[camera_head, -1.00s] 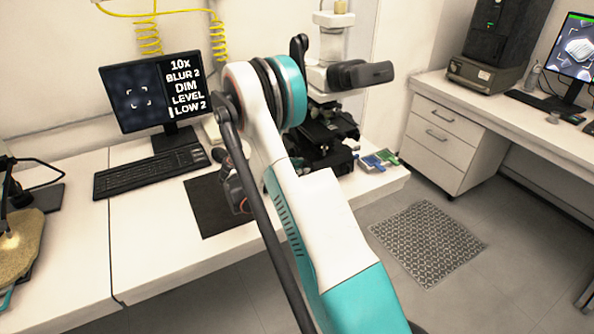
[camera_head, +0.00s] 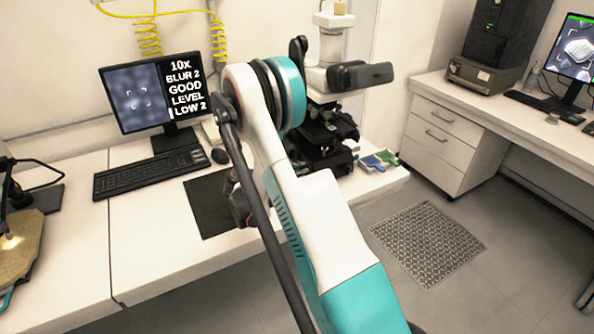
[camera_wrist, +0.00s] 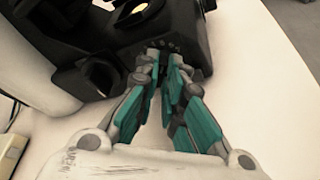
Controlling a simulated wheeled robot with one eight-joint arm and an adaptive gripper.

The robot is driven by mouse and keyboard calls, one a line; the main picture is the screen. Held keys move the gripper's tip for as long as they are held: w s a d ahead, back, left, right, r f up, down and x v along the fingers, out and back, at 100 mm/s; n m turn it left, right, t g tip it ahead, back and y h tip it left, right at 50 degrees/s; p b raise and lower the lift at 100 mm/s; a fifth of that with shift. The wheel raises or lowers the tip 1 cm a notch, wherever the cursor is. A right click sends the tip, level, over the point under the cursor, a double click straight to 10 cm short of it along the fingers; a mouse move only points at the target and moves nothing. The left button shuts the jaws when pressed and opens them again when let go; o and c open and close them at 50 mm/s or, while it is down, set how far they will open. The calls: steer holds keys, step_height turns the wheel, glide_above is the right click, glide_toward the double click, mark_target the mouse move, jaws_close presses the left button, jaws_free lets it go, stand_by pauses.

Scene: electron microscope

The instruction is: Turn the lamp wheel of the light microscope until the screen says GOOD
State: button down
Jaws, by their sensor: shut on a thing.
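The light microscope (camera_head: 325,130) stands on the white bench, partly hidden behind my arm in the head view. Its dark base (camera_wrist: 115,35) fills the top of the wrist view. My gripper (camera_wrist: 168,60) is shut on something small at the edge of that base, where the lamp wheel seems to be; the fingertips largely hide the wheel. In the head view the gripper is hidden behind my arm. The screen (camera_head: 150,92) reads 10x, BLUR 2, GOOD, LEVEL, LOW 2, beside a grey blurred picture with corner marks.
A keyboard (camera_head: 150,172) and mouse (camera_head: 219,156) lie in front of the screen. A dark mat (camera_head: 208,205) lies on the bench. Small blue and green items (camera_head: 378,160) lie right of the microscope. A second bench (camera_head: 500,120) stands at the right.

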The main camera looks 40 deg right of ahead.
stand_by(0.3)
steer(key=c, duration=1.7)
jaws_free()
steer(key=v, duration=1.2)
steer(key=shift+f, duration=0.1)
